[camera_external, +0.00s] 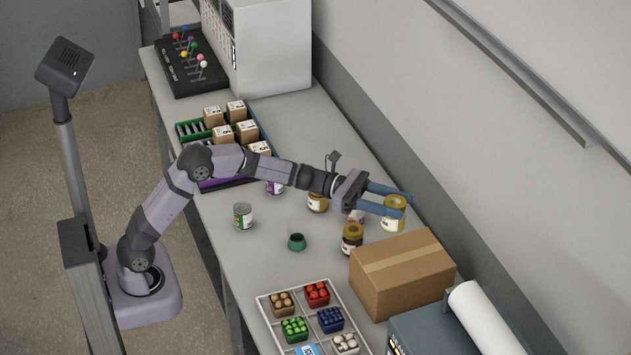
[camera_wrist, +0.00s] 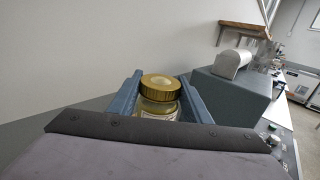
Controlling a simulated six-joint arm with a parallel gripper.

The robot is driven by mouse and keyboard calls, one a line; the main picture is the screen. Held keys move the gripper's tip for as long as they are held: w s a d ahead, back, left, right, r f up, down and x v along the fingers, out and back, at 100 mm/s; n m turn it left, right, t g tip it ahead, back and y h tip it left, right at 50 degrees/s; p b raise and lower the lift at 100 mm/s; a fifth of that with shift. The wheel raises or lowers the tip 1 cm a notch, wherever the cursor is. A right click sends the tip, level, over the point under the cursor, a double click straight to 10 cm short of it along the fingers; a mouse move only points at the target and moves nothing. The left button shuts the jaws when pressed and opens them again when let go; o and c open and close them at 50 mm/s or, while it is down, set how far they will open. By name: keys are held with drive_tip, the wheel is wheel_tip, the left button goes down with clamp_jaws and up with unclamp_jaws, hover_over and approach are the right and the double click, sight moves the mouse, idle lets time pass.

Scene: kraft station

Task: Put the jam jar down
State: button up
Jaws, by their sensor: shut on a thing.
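A jar with a gold lid and a yellowish label (camera_external: 394,220) is between the blue fingers of my gripper (camera_external: 398,203), over the far side of the bench beyond the row of jars. It is upright, and I take it as the jam jar. In the wrist view my gripper (camera_wrist: 160,92) has a finger on each side of the jar (camera_wrist: 160,85), shut on it. Its lower part is hidden there by my gripper's body. I cannot tell for sure whether its base touches the bench.
A brown carton (camera_external: 402,275) stands just in front of the held jar. A dark jar with a gold lid (camera_external: 352,238), another jar (camera_external: 318,203), a can (camera_external: 243,216) and a green pot (camera_external: 297,242) stand nearby. The bench is clear behind my gripper.

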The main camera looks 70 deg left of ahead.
drive_tip(key=shift+w+a+f+t, duration=0.3)
drive_tip(key=shift+w, duration=0.05)
drive_tip(key=p, duration=0.3)
hover_over(389, 255)
drive_tip(key=shift+w+d+f, duration=0.1)
drive_tip(key=shift+d+f, duration=0.05)
drive_tip(key=shift+f, duration=2.35)
drive_tip(key=shift+w+d+f, duration=0.1)
drive_tip(key=shift+d+f, duration=0.05)
drive_tip(key=shift+f, duration=2.35)
drive_tip(key=shift+f, duration=0.1)
drive_tip(key=o, duration=1.4)
drive_tip(key=shift+f, duration=0.1)
drive_tip(key=shift+c, duration=0.2)
drive_tip(key=shift+r, duration=0.2)
drive_tip(key=shift+s+a+f, duration=0.15)
drive_tip(key=shift+s+a, duration=0.1)
drive_tip(key=b+v, duration=0.4)
drive_tip(key=v, duration=0.7)
drive_tip(key=shift+s+r, duration=0.2)
drive_tip(key=shift+r, duration=0.1)
